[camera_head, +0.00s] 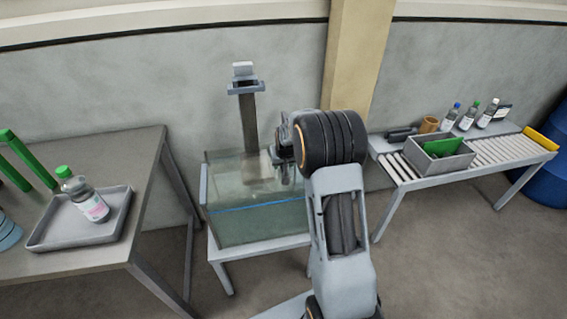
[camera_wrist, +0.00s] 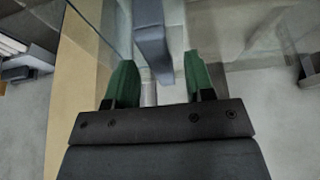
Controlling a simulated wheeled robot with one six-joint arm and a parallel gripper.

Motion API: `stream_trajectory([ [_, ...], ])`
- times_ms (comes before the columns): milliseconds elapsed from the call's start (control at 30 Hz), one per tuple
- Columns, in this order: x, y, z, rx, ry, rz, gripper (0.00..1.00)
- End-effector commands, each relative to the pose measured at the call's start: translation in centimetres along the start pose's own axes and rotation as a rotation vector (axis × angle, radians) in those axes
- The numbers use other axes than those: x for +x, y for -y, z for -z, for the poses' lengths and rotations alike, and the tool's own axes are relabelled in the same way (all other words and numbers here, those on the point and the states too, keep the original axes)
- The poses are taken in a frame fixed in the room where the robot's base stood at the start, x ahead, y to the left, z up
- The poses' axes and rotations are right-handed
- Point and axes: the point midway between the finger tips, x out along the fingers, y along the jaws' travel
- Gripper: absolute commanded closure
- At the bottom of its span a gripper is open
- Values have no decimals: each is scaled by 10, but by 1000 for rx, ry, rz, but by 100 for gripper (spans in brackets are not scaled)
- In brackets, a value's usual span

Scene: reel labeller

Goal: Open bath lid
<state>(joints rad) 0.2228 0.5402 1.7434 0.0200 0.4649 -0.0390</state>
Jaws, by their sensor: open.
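The bath (camera_head: 250,222) is a clear glass tank on a grey stand, with a blue line around it. Its lid seems to be the clear panel on top (camera_head: 228,168), but its edges are hard to make out. My gripper (camera_head: 284,165) is over the right part of the bath. In the wrist view my gripper (camera_wrist: 155,85) has two green fingertips set apart, with clear panes around them. A grey upright bar (camera_wrist: 152,40) shows ahead, and a small pale cylinder lies between the fingers. Whether either finger touches anything cannot be told.
A post with a bracket (camera_head: 246,90) stands behind the bath. A table at left holds a tray (camera_head: 62,238) with a green-capped bottle (camera_head: 85,196).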

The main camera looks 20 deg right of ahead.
Motion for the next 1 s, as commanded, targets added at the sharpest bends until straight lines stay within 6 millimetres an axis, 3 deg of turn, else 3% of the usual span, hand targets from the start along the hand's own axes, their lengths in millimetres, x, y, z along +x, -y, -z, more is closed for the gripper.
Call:
stream_trajectory([
  [67,0,0,0,0,0,0,53],
  [567,0,0,0,0,1,0,100],
  [1000,-10,-7,4,2,0,-31,100],
])
